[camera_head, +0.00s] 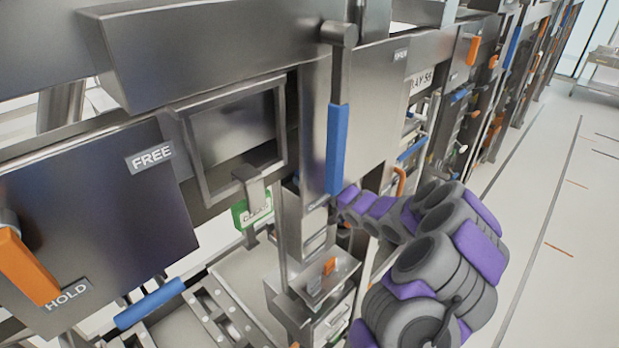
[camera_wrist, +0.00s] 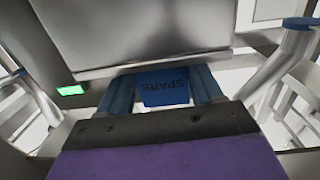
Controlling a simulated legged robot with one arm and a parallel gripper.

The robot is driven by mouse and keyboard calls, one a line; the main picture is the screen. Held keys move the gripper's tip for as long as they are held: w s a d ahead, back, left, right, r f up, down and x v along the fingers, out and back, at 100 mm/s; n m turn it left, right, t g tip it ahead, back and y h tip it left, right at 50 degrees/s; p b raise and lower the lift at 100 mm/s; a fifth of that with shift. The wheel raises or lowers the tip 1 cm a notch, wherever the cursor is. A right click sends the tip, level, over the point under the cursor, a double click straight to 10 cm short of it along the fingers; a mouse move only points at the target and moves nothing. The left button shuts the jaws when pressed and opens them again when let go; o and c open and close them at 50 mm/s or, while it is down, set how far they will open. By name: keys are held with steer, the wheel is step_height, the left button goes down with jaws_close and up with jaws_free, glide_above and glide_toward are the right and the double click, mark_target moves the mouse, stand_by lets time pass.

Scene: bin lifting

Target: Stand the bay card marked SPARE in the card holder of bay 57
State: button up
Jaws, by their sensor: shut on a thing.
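In the wrist view, my gripper (camera_wrist: 164,98) has blue fingers shut on a blue card (camera_wrist: 165,80) marked SPARE, whose lettering appears upside down. The card's far edge lies close to the lower edge of a large grey metal panel (camera_wrist: 135,35); I cannot tell whether they touch. In the head view, my purple and grey arm reaches in at the right, and its end is largely hidden behind a steel post with a blue handle. No bay 57 sign is readable, and I cannot tell which part is its card holder.
A sign apparently reading BAY 56 (camera_head: 419,80) is farther along. An orange handle (camera_head: 28,268) juts out at left. The floor at right is clear.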

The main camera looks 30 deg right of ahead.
steer(key=shift+d+f, duration=0.15)
steer(key=o, duration=1.1)
steer(key=shift+d, duration=0.3)
steer(key=shift+a, duration=0.1)
steer(key=shift+a, duration=0.15)
steer(key=shift+r, duration=0.25)
steer(key=b+v, duration=0.1)
steer(key=v, duration=1.1)
steer(key=shift+f+b, duration=0.15)
steer(key=shift+b, duration=0.25)
